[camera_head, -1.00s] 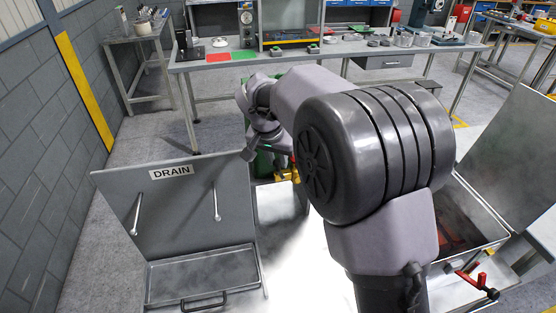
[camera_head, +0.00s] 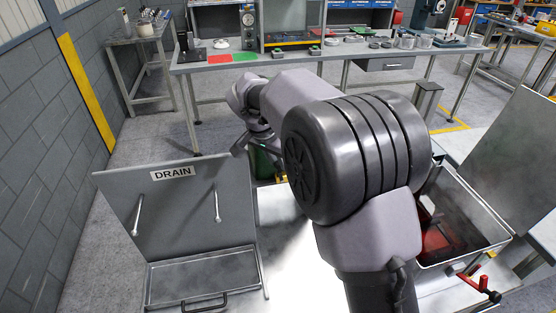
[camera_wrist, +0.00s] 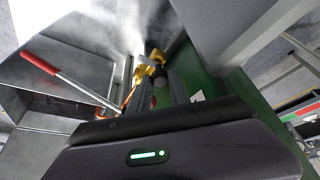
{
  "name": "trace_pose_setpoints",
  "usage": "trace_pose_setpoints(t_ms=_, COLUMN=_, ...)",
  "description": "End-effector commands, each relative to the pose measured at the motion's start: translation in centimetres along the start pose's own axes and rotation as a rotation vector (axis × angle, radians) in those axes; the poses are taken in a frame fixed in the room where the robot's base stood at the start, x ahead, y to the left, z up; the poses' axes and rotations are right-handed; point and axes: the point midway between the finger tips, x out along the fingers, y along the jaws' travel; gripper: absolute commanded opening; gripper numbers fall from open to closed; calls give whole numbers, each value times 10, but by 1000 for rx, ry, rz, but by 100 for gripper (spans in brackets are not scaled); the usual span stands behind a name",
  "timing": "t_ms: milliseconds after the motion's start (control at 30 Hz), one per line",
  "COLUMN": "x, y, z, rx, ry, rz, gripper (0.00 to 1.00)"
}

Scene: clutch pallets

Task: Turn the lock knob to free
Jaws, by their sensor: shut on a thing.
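In the wrist view my gripper (camera_wrist: 158,88) reaches away from the camera, its two dark fingers close together. A small yellow part with a grey round piece (camera_wrist: 149,66) sits at the fingertips, beside a green body (camera_wrist: 205,85). The fingers are shut on this part, which looks like the lock knob, though blur and the fingers hide its shape and angle. In the head view my arm covers the fingertips and the knob; only a bit of green shows below the wrist.
A red-handled metal lever (camera_wrist: 40,57) lies left of my fingers in the wrist view. In the head view, a DRAIN panel (camera_head: 170,210) stands left above a shallow tray (camera_head: 203,263). A metal bin (camera_head: 490,215) is at the right. A workbench (camera_head: 215,62) spans the back.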

Motion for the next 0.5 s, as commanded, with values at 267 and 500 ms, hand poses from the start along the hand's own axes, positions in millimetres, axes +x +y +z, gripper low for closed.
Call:
trace_pose_setpoints(t_ms=267, x=0, y=0, z=0, rx=0, ry=-1, rz=0, gripper=32)
trace_pose_setpoints(t_ms=500, x=-23, y=-1, z=-1, rx=0, ry=1, rz=-3, gripper=32)
